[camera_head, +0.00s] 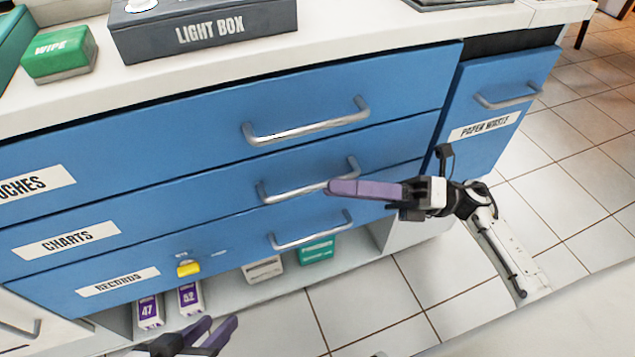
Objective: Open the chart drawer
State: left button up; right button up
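The chart drawer (180,210) is the middle blue drawer, with a "CHARTS" label (66,240). Its front looks level with the drawers above and below, so it appears closed. Its silver bar handle (290,193) is at the right part of the front. My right gripper (332,188) has purple fingers pointing left, with their tips overlapping the right part of this handle in the view. The fingers line up, so I cannot tell if they are apart or touching the handle. My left gripper (217,335) is low at the bottom edge, its purple fingers apart and empty.
The pouches drawer (200,120) is above and the records drawer (228,262), with a yellow piece (188,268), is below. A paper waste front (490,110) is at right. Boxes stand on the low shelf (235,300). Tiled floor (380,300) is clear in front.

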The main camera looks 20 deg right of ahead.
aim_at(318, 183)
jog(key=shift+x, duration=2.3)
jog(key=shift+c, duration=0.4)
grip_shut()
